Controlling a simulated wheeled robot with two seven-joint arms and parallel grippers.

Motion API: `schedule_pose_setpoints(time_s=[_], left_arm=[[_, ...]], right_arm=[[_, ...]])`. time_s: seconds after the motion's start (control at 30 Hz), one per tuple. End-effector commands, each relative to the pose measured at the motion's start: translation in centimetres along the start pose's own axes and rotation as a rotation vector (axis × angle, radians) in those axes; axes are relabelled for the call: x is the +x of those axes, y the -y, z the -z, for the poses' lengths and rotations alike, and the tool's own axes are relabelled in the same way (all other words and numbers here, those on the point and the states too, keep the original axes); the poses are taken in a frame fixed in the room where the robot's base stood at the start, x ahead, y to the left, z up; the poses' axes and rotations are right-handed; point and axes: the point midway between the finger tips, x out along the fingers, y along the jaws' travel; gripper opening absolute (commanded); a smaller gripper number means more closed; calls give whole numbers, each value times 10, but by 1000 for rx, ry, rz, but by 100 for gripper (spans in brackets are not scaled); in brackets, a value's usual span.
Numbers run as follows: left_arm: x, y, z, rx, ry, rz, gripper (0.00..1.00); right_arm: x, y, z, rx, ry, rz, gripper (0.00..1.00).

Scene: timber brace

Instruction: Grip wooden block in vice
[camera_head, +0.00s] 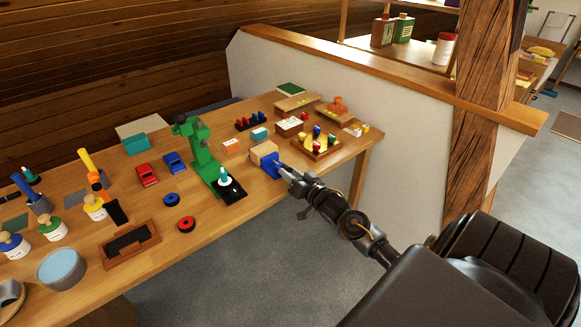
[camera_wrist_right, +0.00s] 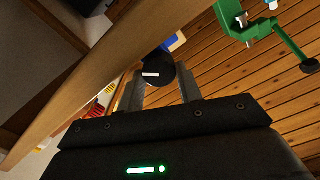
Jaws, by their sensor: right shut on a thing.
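The wooden block (camera_head: 263,150) sits at the blue vice (camera_head: 270,167) near the front edge of the workbench. How tightly the vice jaws meet the block is too small to tell. My right gripper (camera_head: 283,171) reaches in from the right and is at the front of the vice. In the right wrist view my gripper (camera_wrist_right: 161,90) has its two fingers around the round black knob (camera_wrist_right: 156,70) of the vice, shut on it. A blue part of the vice shows behind the knob. My left gripper is not in view.
The workbench (camera_head: 160,208) is crowded. A green press-like tool (camera_head: 203,160) stands left of the vice; it also shows in the right wrist view (camera_wrist_right: 262,25). A tray with coloured pieces (camera_head: 317,147) lies to the right. A low wall (camera_head: 390,140) and timber post (camera_head: 470,150) stand behind my right arm.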

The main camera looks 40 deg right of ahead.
Motion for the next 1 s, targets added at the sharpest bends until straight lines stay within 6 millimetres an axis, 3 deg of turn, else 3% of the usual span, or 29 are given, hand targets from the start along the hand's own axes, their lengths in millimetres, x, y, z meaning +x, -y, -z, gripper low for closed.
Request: schedule_pose_setpoints(time_s=[0.03, 0.1, 0.4, 1.0], left_arm=[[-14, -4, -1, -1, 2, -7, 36], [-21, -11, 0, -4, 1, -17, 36], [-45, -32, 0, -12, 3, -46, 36], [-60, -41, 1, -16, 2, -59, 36]], right_arm=[[0, 2, 8, 48, -4, -4, 12], [0, 2, 7, 112, -3, -4, 12], [1, -1, 5, 344, -5, -3, 12], [0, -3, 2, 517, -6, 0, 12]])
